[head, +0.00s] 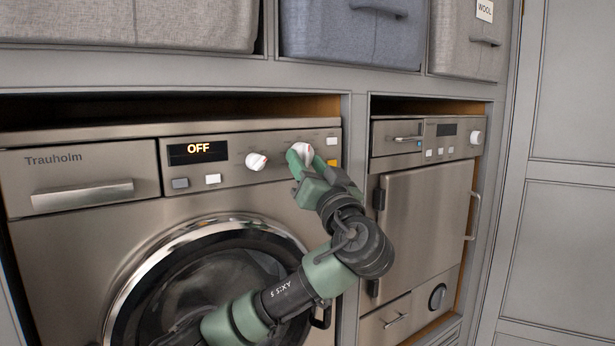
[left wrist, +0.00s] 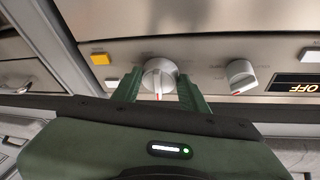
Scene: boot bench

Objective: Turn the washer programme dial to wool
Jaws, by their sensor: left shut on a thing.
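The washer (head: 80,235) has a display (head: 198,151) that reads OFF. Two white dials sit on its panel: a left dial (head: 257,161) and a right dial (head: 304,150). I cannot read which one is the programme dial. My left gripper (head: 301,160) is shut on the right dial, with a green finger on each side of it. In the left wrist view the held dial (left wrist: 159,76) shows between the fingers, with a red mark on its edge. The other dial (left wrist: 240,77) stands apart from the fingers there. My right gripper is not in view.
An orange button (head: 332,163) and a white button (head: 331,141) lie close to the right of the held dial. A second appliance (head: 420,190) with handles stands to the right. Fabric bins, one labelled WOOL (head: 484,10), sit on the shelf above.

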